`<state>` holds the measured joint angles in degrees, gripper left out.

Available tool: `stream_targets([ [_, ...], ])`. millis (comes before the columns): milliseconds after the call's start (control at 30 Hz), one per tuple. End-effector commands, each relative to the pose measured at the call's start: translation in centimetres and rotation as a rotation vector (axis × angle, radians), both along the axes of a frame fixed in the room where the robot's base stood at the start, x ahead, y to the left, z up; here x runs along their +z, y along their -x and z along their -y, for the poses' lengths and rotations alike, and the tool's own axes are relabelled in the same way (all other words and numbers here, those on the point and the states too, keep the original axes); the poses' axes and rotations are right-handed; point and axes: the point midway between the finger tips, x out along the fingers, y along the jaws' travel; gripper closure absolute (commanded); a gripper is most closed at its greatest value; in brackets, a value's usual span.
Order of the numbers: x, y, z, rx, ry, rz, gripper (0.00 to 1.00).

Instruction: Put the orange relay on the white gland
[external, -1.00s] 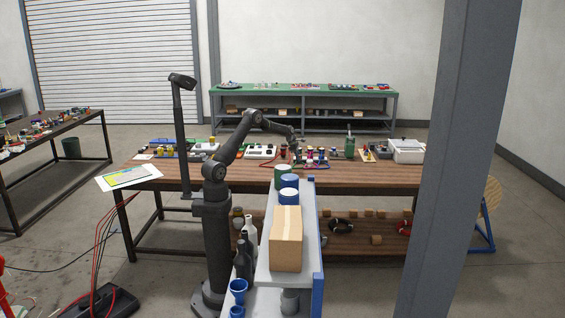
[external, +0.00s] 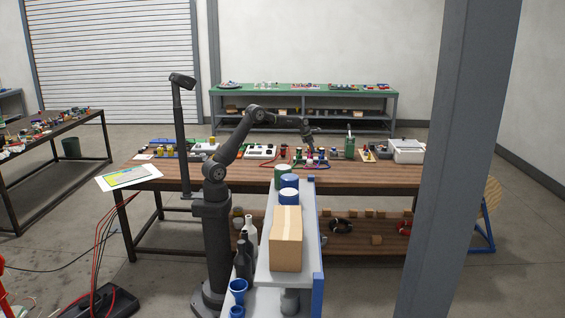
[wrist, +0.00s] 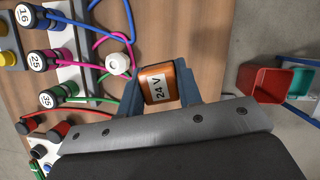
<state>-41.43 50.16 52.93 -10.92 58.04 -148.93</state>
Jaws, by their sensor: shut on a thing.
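The orange relay (wrist: 157,84), with a white label reading 24 V, is held between the two fingers of my gripper (wrist: 161,90) in the wrist view. The white gland (wrist: 118,64), a round white piece with a hole, stands just left of the relay and the left finger, seemingly apart from them. In the external view my gripper (external: 308,138) is over the right part of the wooden bench; the relay and gland are too small to make out there.
Numbered round plugs (wrist: 36,61) with blue, pink and green cables stand on a white strip at the left in the wrist view. A cable loops close to the gland. A red bin (wrist: 262,82) is at the right. A green container (external: 350,148) stands right of my gripper on the bench.

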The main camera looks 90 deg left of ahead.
Motion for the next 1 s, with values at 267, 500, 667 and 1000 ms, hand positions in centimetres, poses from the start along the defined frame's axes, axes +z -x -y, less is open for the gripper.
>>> stream_targets([
  [267,1.6,-2.0,0.0,0.129,-0.005,0.018,0.91],
  [500,-0.9,-1.0,-4.1,0.143,-0.003,0.018,0.91],
  [667,-3.1,-0.2,-7.7,0.140,-0.005,0.019,0.91],
  [1000,-5.3,0.6,-11.2,0.137,-0.005,0.020,0.91],
])
